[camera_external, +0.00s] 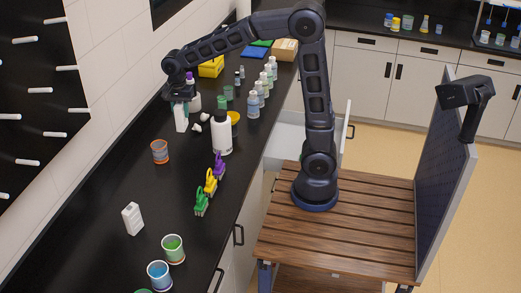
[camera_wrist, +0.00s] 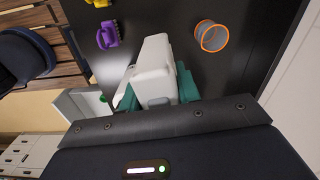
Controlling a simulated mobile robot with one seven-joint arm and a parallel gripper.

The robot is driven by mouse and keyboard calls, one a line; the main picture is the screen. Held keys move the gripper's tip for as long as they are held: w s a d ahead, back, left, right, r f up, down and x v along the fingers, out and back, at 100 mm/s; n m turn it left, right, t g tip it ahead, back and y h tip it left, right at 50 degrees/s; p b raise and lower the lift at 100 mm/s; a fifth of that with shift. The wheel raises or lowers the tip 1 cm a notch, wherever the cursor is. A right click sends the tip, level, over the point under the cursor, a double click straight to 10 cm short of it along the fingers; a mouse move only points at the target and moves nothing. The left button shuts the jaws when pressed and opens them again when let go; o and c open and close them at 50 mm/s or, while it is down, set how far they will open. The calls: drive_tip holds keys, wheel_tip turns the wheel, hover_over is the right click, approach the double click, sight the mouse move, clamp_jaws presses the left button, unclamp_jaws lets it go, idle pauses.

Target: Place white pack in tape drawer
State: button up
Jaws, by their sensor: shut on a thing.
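My gripper (camera_external: 180,97) is over the far left part of the black counter. Its teal fingers, clear in the wrist view (camera_wrist: 156,88), are shut on a white pack (camera_wrist: 153,58). In the external view the held white pack (camera_external: 181,120) hangs upright below the gripper; I cannot tell whether its bottom touches the counter. A pale drawer (camera_external: 298,136) stands pulled out from the counter front, partly behind my arm. What looks like this open drawer (camera_wrist: 80,104) shows at the left of the wrist view. I see no label telling its contents.
Another white carton (camera_external: 132,218) stands on the near counter. A large white bottle (camera_external: 222,138), an orange-rimmed cup (camera_external: 160,151) and purple, yellow and green clips (camera_external: 210,184) are between. Several small bottles (camera_external: 253,104) line the counter's right edge. Bare counter lies left of the clips.

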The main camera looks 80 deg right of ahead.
sight(180, 103)
drive_tip(key=r, duration=0.4)
drive_tip(key=shift+d+r, duration=0.15)
drive_tip(key=shift+d, duration=0.1)
drive_tip(key=s+d+m, duration=0.3)
drive_tip(key=d, duration=0.9)
drive_tip(key=s+d+m, duration=0.3)
drive_tip(key=d, duration=0.8)
drive_tip(key=s+d+m, duration=0.4)
drive_tip(key=d, duration=0.8)
drive_tip(key=s+d+m, duration=0.5)
drive_tip(key=s+d, duration=0.6)
drive_tip(key=s, duration=0.4)
drive_tip(key=s+d+m, duration=0.5)
drive_tip(key=s+d, duration=0.6)
drive_tip(key=s, duration=0.4)
wheel_tip(180, 103, down, 48)
drive_tip(key=shift+s+r, duration=0.1)
drive_tip(key=shift+s, duration=0.05)
drive_tip(key=shift+f, duration=0.2)
